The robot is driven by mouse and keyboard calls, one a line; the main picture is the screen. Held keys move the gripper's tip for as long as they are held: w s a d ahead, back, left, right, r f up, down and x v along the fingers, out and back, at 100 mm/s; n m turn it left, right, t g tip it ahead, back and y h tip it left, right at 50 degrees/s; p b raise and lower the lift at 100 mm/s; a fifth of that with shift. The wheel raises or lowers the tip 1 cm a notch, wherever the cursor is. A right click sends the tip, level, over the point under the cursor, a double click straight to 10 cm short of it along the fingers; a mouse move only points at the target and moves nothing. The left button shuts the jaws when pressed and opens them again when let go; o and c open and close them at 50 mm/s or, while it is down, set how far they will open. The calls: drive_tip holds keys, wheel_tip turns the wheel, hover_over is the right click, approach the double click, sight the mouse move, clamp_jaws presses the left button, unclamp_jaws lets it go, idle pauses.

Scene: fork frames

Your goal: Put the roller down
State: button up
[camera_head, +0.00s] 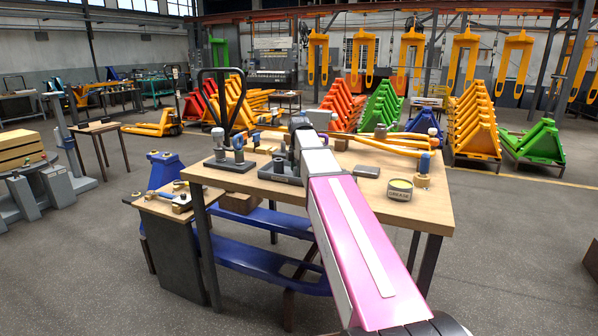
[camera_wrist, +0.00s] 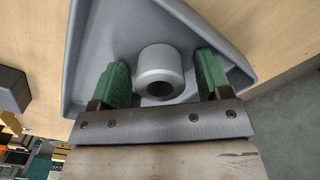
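The roller (camera_wrist: 158,72) is a short, light grey cylinder with a dark hole in its end. In the wrist view it is in the grey tray (camera_wrist: 88,45), apparently resting on its floor. My gripper (camera_wrist: 163,75) has its green-padded fingers on either side of the roller. A narrow gap shows on each side, so it is open around the roller and not visibly touching it. In the head view the grey tray (camera_head: 268,174) is on the wooden workbench (camera_head: 440,205), partly hidden by my arm. The roller and fingertips cannot be made out there.
A grease tin (camera_head: 399,190) and a wooden-based part with a blue top (camera_head: 423,170) stand at the bench's right. A dark-based fixture (camera_head: 230,165) stands left of the tray. A dark block (camera_wrist: 14,90) lies beside the tray in the wrist view.

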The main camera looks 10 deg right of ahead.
wheel_tip(320, 180, up, 12)
drive_tip(key=shift+r, duration=0.15)
idle(0.6)
